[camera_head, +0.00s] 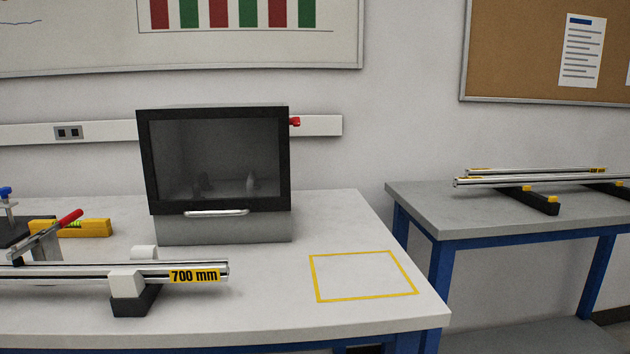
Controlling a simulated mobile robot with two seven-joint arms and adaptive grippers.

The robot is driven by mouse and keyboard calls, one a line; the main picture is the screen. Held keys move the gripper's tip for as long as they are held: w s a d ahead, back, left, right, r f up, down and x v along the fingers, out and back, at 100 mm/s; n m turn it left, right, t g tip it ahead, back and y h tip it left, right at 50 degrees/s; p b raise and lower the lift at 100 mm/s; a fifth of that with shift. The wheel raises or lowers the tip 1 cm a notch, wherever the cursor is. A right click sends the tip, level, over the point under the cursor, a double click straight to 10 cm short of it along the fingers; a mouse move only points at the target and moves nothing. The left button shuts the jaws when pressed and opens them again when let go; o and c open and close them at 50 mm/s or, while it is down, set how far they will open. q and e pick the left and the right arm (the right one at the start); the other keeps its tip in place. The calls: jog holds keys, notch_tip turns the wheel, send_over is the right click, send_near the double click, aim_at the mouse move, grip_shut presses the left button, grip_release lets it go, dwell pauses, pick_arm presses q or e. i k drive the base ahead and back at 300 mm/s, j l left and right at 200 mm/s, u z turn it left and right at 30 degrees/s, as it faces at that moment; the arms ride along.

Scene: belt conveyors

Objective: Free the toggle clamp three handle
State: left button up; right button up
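A toggle clamp with a red handle (70,219) stands at the left of the near white table. Its handle slants up to the right, and its metal arm (38,243) runs down toward the silver rails. I cannot tell whether it is clamp three or whether it is latched. A blue-knobbed piece (6,192) is partly cut off at the left edge. Neither of my grippers is in view.
Silver rails labelled 700 mm (195,276) lie on a black-and-white support (127,290). A glass-fronted box (218,160) stands behind, with a yellow level (95,228) to its left. A yellow square outline (365,297) is empty. A second table (480,212) carries more rails.

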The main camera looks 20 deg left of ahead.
aim_at(77, 214)
jog(key=u, duration=1.95)
